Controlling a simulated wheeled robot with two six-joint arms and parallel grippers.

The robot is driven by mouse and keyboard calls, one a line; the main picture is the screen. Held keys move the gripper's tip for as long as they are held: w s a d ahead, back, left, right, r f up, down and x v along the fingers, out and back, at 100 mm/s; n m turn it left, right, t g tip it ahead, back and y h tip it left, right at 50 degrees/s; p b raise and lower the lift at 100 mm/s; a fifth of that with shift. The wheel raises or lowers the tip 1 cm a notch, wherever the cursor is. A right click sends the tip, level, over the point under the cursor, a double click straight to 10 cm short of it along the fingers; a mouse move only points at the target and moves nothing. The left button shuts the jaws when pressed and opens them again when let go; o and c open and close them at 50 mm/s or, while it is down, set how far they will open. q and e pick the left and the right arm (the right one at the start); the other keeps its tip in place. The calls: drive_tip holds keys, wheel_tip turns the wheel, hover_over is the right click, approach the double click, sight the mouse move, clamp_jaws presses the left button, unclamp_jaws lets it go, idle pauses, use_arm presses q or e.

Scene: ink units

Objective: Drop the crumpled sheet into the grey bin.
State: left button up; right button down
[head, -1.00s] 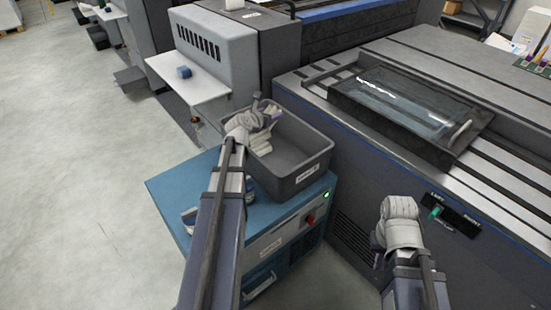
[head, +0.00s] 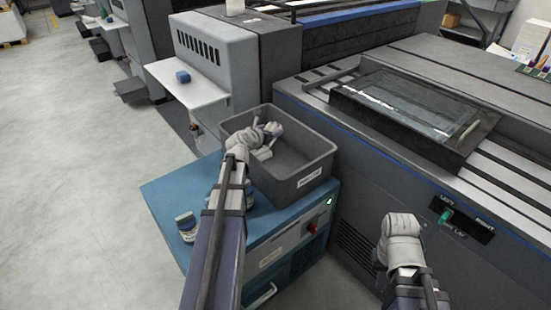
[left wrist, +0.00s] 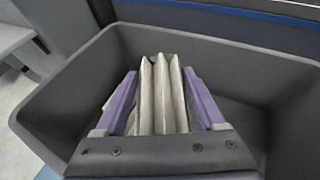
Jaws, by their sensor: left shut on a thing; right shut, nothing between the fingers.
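The grey bin (head: 312,165) stands open on the blue cabinet beside the large machine. My left gripper (head: 266,146) is over the bin's opening in the head view, toward its left side. In the left wrist view its purple fingers (left wrist: 162,98) are shut on the crumpled sheet (left wrist: 160,90), a pale, folded piece. The bin's rim (left wrist: 85,62) surrounds the sheet in that view. Only a small pale part of the sheet (head: 263,154) shows in the head view. My right gripper (head: 379,258) is shut and empty, low in front of the machine, mostly hidden by its wrist.
The dark machine (head: 390,185) with a glass-topped tray (head: 405,105) stands to the right. Floor at left is clear.

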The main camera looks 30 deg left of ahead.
use_arm(q)
drive_tip(key=o, duration=1.3)
drive_tip(key=shift+s+r, duration=0.1)
drive_tip(key=p+v, duration=0.3)
drive_tip(key=v, duration=0.4)
drive_tip(key=shift+s, duration=0.35)
drive_tip(key=shift+r, duration=0.1)
